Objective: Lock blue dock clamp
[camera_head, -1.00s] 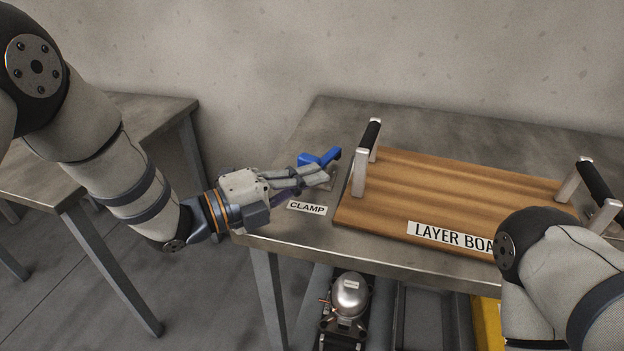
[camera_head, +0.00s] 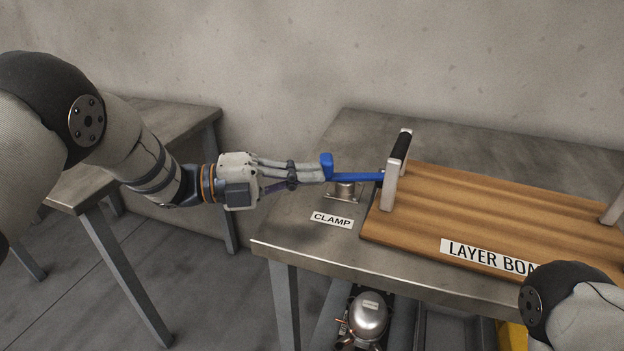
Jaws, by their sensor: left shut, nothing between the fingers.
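The blue clamp (camera_head: 357,178) sits on a small metal base at the left part of the metal table, behind the CLAMP label (camera_head: 332,220). Its blue lever lies roughly level and points right, its end close to the layer board's left handle. A raised blue block stands at the lever's left end. My left gripper (camera_head: 322,173) is shut and empty, with its fingertips at the left side of the blue block. They look to be touching it, but I cannot tell for sure. My right gripper is out of view; only part of that arm shows at the lower right.
The wooden layer board (camera_head: 480,205) with upright metal handles (camera_head: 391,188) lies on the metal table (camera_head: 300,235) right of the clamp. A silver compressor (camera_head: 368,316) stands below the table's front edge. Another table (camera_head: 180,125) stands at the left, with a gap between.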

